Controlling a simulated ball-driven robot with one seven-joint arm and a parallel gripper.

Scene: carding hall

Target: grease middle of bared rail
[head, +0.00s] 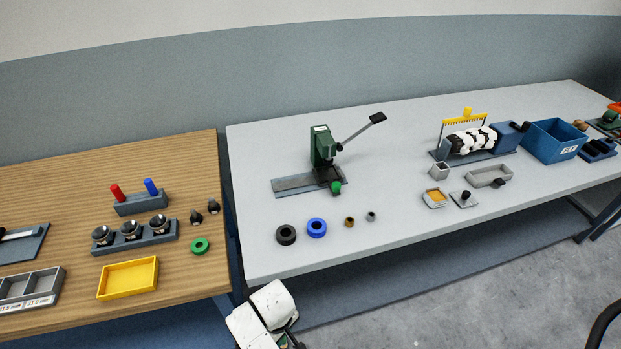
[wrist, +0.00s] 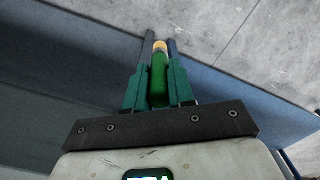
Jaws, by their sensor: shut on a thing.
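My gripper (wrist: 158,75) has teal fingers and is shut on a green-handled tool (wrist: 159,84) with a yellowish tip, in the wrist view. The tool points away from my wrist, and grey floor and a blue strip show beyond it. The head view shows my white arm at the front edge of the grey table, but not the fingers clearly. A small tray with orange-yellow contents (head: 435,198) sits on the grey table. A roller with black and white patches (head: 470,140) lies on a dark base behind it. I cannot tell which part is the bared rail.
A green lever press (head: 322,146) stands mid-table on a grey plate (head: 297,185). Rings (head: 316,228) lie near the front edge. A blue bin (head: 553,141) stands at right. A wooden table (head: 60,180) holds trays and tools at left. A gap separates the tables.

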